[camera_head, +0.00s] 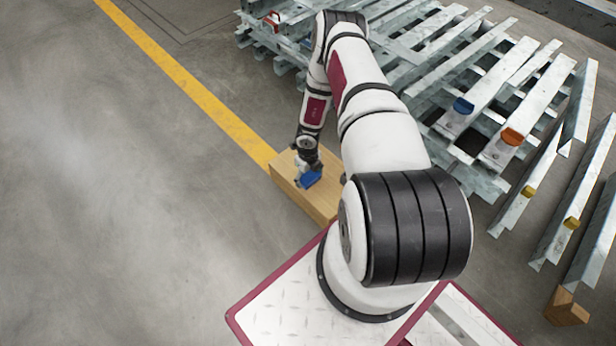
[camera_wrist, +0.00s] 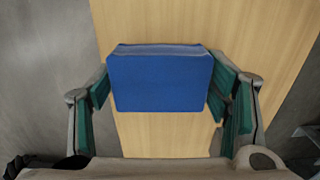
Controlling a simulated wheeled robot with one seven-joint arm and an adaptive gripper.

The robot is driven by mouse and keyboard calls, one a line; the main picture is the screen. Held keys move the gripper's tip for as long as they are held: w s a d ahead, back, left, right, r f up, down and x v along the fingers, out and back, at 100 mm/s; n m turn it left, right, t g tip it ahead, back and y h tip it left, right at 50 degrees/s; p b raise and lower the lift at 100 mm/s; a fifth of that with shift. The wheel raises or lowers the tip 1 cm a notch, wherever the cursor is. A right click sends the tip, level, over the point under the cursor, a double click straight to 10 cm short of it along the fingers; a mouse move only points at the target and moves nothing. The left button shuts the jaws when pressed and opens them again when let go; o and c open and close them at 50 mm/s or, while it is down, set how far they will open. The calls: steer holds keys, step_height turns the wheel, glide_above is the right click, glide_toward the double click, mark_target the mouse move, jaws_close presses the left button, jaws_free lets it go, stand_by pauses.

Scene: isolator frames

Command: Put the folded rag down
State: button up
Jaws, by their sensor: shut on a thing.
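The folded rag (camera_wrist: 160,82) is a blue, block-like bundle in the middle of the wrist view. My gripper (camera_wrist: 160,88) is shut on it, with one green-padded finger against each side. In the head view the blue rag (camera_head: 309,179) shows at the end of my arm, over the light wooden box (camera_head: 318,205). The wooden top also fills the middle of the wrist view (camera_wrist: 165,138). I cannot tell whether the rag touches the wood. My gripper (camera_head: 307,173) points down there, partly hidden by its own wrist.
Galvanised steel frames (camera_head: 480,90) lie stacked at the upper right, with several coloured clips on them. Loose beams stand at the right, near a small wooden block (camera_head: 566,308). A yellow floor line (camera_head: 190,85) runs to the box. The grey floor at left is clear.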

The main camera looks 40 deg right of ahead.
steer(key=shift+f, duration=0.15)
steer(key=o, duration=1.2)
